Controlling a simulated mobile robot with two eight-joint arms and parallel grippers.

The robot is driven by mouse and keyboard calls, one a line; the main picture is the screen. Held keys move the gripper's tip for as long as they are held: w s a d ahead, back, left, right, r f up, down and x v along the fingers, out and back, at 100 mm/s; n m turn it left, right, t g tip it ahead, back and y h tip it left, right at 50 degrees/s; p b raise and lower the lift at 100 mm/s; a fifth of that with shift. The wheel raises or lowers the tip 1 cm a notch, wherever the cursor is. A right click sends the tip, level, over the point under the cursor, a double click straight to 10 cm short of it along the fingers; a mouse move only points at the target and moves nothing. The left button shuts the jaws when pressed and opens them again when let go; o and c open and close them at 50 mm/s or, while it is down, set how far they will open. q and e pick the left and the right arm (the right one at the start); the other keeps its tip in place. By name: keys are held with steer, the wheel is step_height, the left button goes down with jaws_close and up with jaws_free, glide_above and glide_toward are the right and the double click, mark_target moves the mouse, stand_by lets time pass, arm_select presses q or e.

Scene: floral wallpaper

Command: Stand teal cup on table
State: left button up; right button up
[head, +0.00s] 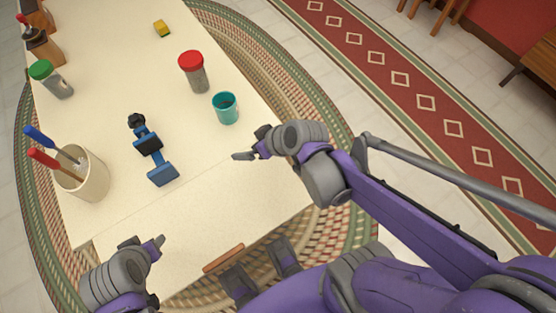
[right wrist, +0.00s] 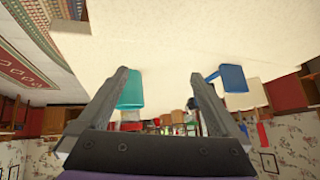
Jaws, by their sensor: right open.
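The teal cup (head: 226,108) stands upright on the cream table (head: 215,185), near its right edge, with its opening facing up. My right gripper (head: 250,145) is open and empty, close to the cup on its near side and apart from it. In the right wrist view, which looks upside down, the teal cup (right wrist: 131,92) shows beyond the left finger of the gripper (right wrist: 160,78), partly hidden by it. My left gripper (head: 142,244) is over the table's near left part, away from the cup. Its jaw opening is unclear.
A red-lidded jar (head: 194,75) stands just behind the cup. A blue object with a dark knob (head: 150,150) lies mid-table. The near table is clear.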

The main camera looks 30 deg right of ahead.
steer(key=s+d+m+g+h, duration=0.2)
steer(key=s+d+h, duration=0.1)
steer(key=s, duration=0.7)
steer(key=shift+m+h, duration=0.3)
steer(key=shift+m, duration=0.1)
steer(key=shift+d, duration=0.1)
stand_by(0.3)
